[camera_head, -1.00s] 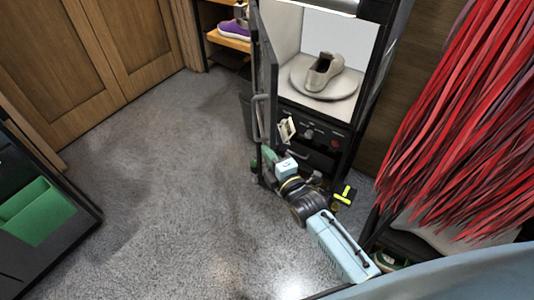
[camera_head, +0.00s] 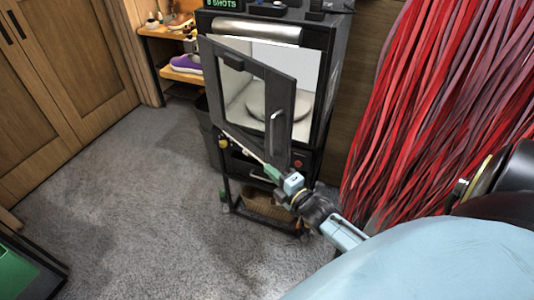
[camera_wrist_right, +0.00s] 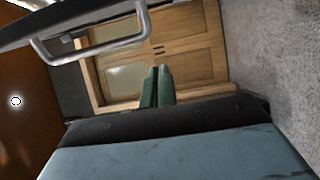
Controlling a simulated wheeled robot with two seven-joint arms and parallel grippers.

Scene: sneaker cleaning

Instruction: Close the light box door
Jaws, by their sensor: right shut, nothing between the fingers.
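The light box (camera_head: 313,150) stands upright in the head view. Its dark-framed door (camera_head: 215,85) has a window and is partly open, swung out across the front opening. The door's handle (camera_head: 277,132) is on its right side. The handle also shows at the upper left of the wrist view (camera_wrist_right: 100,52). A round platform (camera_head: 298,103) is inside the box, partly behind the door; no shoe can be made out on it. My right gripper (camera_head: 272,172) is below the door's lower edge, with its green fingers (camera_wrist_right: 157,85) shut and empty. Contact with the door cannot be told. My left gripper is out of view.
A shelf (camera_head: 182,75) with a purple shoe (camera_head: 187,64) stands left of the box. Red hanging strands (camera_head: 420,110) fill the right side. Wooden cabinet doors (camera_head: 60,80) are at the left. The grey floor (camera_head: 130,200) in front is clear.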

